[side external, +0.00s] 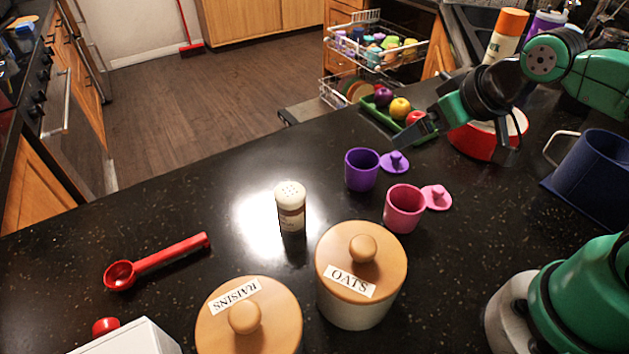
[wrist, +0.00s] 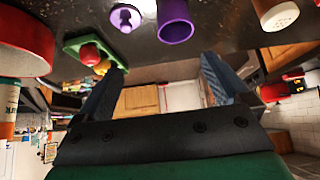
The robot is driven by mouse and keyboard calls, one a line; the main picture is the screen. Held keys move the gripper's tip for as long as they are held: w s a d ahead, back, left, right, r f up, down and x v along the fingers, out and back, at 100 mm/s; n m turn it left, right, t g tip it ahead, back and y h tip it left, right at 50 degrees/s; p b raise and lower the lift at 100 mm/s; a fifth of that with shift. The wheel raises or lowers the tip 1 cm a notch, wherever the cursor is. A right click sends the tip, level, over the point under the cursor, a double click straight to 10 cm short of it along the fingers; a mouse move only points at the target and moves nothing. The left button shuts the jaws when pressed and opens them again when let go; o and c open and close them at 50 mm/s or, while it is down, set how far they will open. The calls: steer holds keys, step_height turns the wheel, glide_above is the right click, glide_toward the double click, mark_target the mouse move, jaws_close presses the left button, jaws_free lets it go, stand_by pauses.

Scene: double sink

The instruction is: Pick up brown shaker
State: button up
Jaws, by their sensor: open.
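In the wrist view, which looks upside down, the shaker (wrist: 276,14) is cut off at the top right edge. My gripper (side external: 458,145) is open and empty, up and to the right of the shaker, well apart from it. In the wrist view both fingers of my gripper (wrist: 163,72) are spread with nothing between them.
A purple cup (side external: 362,170) and a pink cup (side external: 404,209) stand right of the shaker. The OATS canister (side external: 358,310) and RAISINS canister (side external: 250,330) stand in front. A red spoon (side external: 160,260) lies left. A green tray (side external: 378,112) holds fruit beside a red pot (side external: 475,143).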

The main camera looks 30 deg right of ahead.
steer(key=m+g+y, duration=0.7)
steer(key=m+y, duration=0.2)
steer(key=m, duration=0.3)
glide_toward(288, 203)
steer(key=w+f, duration=0.3)
steer(key=f+m+g+y, duration=0.1)
steer(key=a+f+m+g+y, duration=0.1)
steer(key=f+y, duration=0.1)
steer(key=shift+w+f+m, duration=0.1)
steer(key=shift+w+m, duration=0.15)
steer(key=shift+m, duration=0.15)
steer(key=shift+s+a+f+m+g+y, duration=0.1)
steer(key=shift+s+f+m+g+y, duration=0.15)
steer(key=shift+f+g+y, duration=0.3)
steer(key=shift+a+f, duration=0.1)
steer(key=shift+a, duration=0.15)
steer(key=x, duration=0.5)
